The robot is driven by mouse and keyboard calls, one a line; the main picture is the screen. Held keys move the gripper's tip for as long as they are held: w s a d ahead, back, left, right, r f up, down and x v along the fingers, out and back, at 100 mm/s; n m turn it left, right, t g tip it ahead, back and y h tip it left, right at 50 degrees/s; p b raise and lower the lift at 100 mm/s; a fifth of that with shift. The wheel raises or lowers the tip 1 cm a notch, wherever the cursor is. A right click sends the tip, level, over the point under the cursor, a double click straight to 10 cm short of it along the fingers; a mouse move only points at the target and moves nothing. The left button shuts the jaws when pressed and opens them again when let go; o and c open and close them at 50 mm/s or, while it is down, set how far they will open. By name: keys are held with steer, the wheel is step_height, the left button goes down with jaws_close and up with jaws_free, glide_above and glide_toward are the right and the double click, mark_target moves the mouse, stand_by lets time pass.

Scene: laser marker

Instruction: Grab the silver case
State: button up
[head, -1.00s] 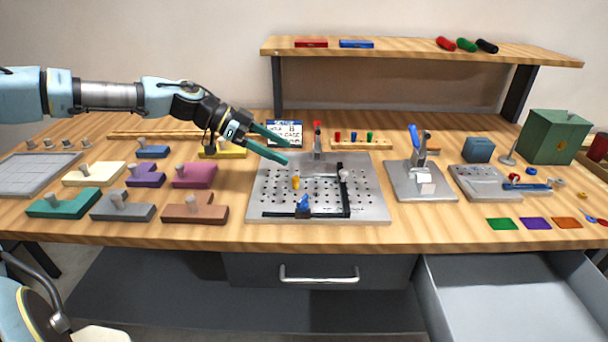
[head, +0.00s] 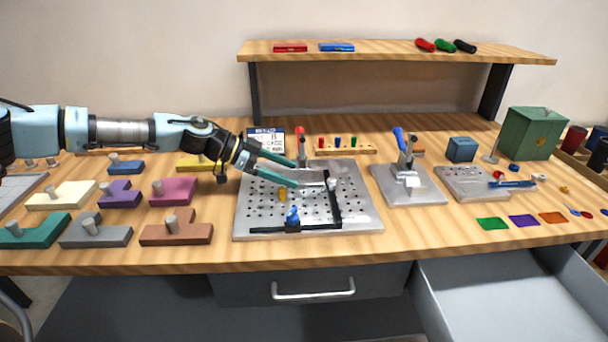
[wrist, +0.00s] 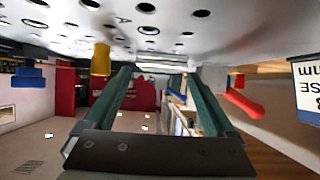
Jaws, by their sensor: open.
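A small, thin silver bar, which looks like the silver case (head: 314,184), lies on the perforated metal plate (head: 365,218), beside the upright black stop (head: 335,208). In the wrist view, a pale silver bar (wrist: 161,60) shows between and just beyond my fingertips. My gripper (head: 298,174) reaches in from the left, low over the plate, with its teal fingers spread. In the wrist view, my gripper (wrist: 160,76) is open and nothing is clearly held between the fingers. The exact gap between fingertips and case cannot be told.
A yellow peg (head: 282,194) and a blue clamp (head: 292,215) stand on the plate near my lower finger. A red-handled toggle clamp (head: 301,145) stands behind my fingers, next to a label sign (head: 265,141). Colored blocks with knobs fill the left. A drawer (head: 500,300) stands open below right.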

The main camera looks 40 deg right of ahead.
mark_target(304, 180)
steer(key=shift+x, duration=1.15)
steer(key=c, duration=1.2)
steer(key=shift+o, duration=0.2)
steer(key=shift+r, duration=0.1)
